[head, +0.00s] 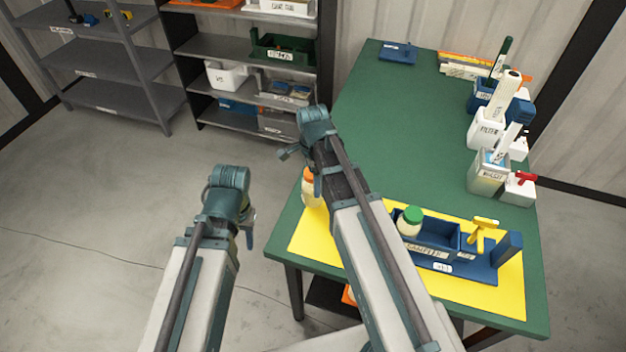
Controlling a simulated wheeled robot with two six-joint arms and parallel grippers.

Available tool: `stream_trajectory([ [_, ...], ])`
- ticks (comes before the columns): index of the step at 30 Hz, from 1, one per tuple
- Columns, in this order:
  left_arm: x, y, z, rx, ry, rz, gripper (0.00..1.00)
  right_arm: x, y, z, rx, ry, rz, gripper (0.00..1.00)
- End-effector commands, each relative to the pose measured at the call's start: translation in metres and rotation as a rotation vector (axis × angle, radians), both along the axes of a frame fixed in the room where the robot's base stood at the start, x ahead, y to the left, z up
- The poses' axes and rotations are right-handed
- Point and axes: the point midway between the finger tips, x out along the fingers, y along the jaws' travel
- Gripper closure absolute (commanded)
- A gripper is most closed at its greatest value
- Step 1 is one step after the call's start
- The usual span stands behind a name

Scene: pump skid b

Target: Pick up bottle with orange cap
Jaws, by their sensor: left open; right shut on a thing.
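The bottle with orange cap (313,194) is at the left edge of the green table, by the yellow mat's back left corner. It looks upright, and my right forearm covers its right side. Its orange cap (308,175) shows. My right gripper (298,155) is at the cap, shut on the bottle; its fingertips are mostly hidden by my arm. I cannot tell whether the bottle touches the table. My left gripper (248,226) is open and empty, left of the table over the floor.
A blue caddy (443,236) on the yellow mat (488,295) holds a green-capped bottle (410,221) and a yellow-handled item (484,231). White and blue containers (487,130) line the table's right edge. Shelves (245,80) stand behind. The middle of the green table (400,130) is clear.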

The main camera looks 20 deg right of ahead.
Motion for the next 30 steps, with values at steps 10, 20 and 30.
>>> stream_trajectory([
  [10, 0.0, 0.0, 0.061, 0.0, 0.0, 0.0, 0.53, 0.0, 0.0, 0.061, 0.0, 0.001, 0.0, 0.78],
  [20, 0.0, 0.0, 0.07, 0.0, 0.0, -0.001, 0.53, 0.0, 0.0, 0.07, 0.0, 0.001, 0.0, 0.78],
  [30, 0.0, 0.0, 0.07, 0.0, 0.0, -0.001, 0.53, 0.0, 0.0, 0.07, 0.0, 0.001, 0.0, 0.78],
])
